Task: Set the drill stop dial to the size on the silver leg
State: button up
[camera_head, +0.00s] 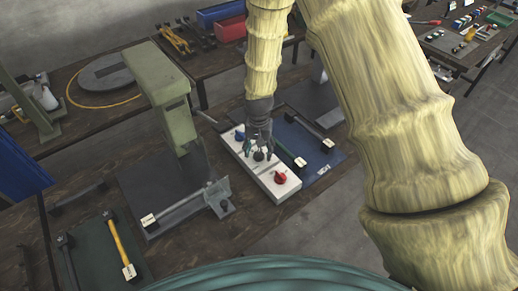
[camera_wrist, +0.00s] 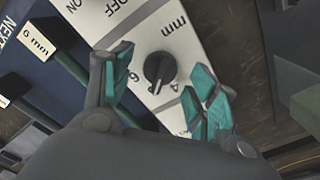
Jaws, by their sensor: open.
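The black drill stop dial (camera_wrist: 160,70) sits on a white panel (camera_head: 236,148), with marks that look like "mm", 6 and 4 around it. Its white pointer line faces the lower side of the wrist picture, roughly between the two numbers. My gripper (camera_head: 258,146) is open over the dial; in the wrist view its teal-padded fingers (camera_wrist: 158,88) stand on both sides of the knob, and contact cannot be told. A silver leg (camera_head: 182,207) lies on the dark plate at left, its white tag (camera_head: 149,220) unreadable.
A blue knob (camera_head: 239,136) and a red knob (camera_head: 280,178) flank the dial. A tag reading about "6 mm" (camera_wrist: 37,41) lies beside the panel on the blue mat (camera_head: 318,165). A green press (camera_head: 165,95) stands at left; a yellow leg (camera_head: 119,245) lies on a green mat.

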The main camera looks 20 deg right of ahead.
jog(key=shift+f, duration=0.2)
jog(key=c, duration=1.1)
jog(key=n, duration=0.4)
jog(key=shift+n+b, duration=0.4)
jog(key=n, duration=0.4)
jog(key=shift+n, duration=0.7)
